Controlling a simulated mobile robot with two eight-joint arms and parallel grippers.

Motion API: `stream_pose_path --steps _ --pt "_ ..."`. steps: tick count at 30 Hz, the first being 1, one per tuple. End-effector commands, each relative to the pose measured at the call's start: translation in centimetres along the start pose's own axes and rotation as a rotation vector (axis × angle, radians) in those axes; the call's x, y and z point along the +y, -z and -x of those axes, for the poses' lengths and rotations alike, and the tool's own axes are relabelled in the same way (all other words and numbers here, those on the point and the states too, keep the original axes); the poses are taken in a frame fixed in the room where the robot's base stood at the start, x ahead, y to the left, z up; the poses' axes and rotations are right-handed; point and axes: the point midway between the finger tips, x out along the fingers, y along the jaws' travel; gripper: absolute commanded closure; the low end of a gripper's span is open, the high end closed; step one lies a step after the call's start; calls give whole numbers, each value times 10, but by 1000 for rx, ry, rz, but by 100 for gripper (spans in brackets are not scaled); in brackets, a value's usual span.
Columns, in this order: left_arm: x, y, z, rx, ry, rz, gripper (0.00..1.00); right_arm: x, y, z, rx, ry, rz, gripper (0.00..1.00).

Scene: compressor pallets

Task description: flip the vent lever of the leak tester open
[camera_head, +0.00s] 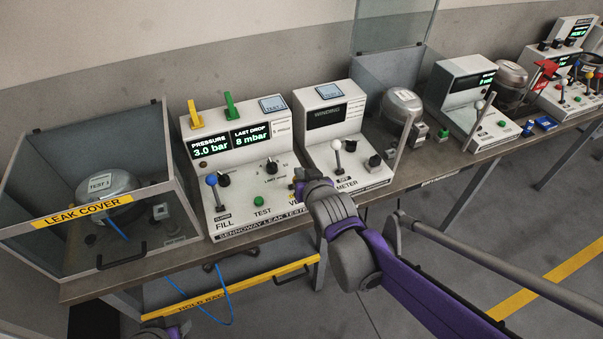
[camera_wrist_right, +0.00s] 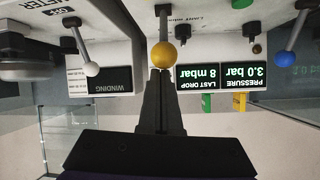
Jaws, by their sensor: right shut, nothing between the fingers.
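The leak tester (camera_head: 215,180) is a white console with a display reading 3.0 bar and 8 mbar. Its vent lever, a metal stem with a yellow ball (camera_wrist_right: 163,55), shows in the upside-down right wrist view. In the head view my right gripper (camera_head: 303,184) and wrist largely cover that lever. In the right wrist view my right gripper (camera_wrist_right: 160,74) is shut and empty, its tips right at the yellow ball; I cannot tell whether they touch. Part of my left arm shows at the bottom left edge of the head view; its jaws cannot be made out.
The blue-knobbed fill lever (camera_head: 212,181) and green test button (camera_head: 258,201) are on the same console. A winding tester (camera_head: 331,125) with a white-knobbed lever stands to the right. A clear leak cover (camera_head: 160,215) encloses a compressor (camera_head: 105,187) at left.

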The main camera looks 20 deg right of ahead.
Motion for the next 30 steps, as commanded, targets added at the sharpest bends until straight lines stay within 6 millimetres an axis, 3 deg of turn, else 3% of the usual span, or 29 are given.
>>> stream_pose_path --steps 7,21,30 --pt "0 18 20 13 0 0 50 -6 42 -6 5 1 0 100" --pt "0 21 24 16 0 0 50 -4 28 72 4 1 1 100" --pt "0 24 27 18 0 0 50 -4 26 91 4 1 0 100"
